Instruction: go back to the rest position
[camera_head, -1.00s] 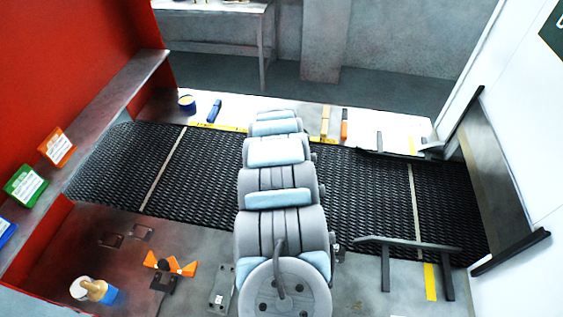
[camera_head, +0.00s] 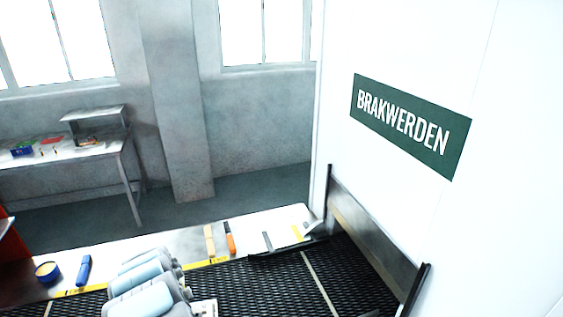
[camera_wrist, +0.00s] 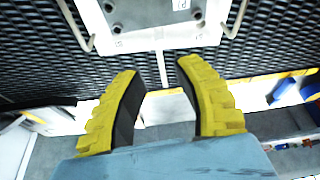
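My gripper (camera_wrist: 159,66) shows in the wrist view with two yellow fingers spread apart and nothing between them. Beyond the fingertips, a pale metal plate (camera_wrist: 150,38) with dark holes and thin handle-like bars lies over the black mesh belt (camera_wrist: 265,40). I cannot tell how far the plate is from the fingers. In the head view my arm's grey and light blue links are at the lower left, and my gripper is out of sight. The mesh belt also shows there (camera_head: 285,283).
A white wall with a green BRAKWERDEN sign (camera_head: 405,125) stands at the right. A ledge behind the belt holds a blue tin (camera_head: 47,271), a blue object (camera_head: 84,270) and an orange-and-black object (camera_head: 230,238). A worktable (camera_head: 65,158) stands farther back at left.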

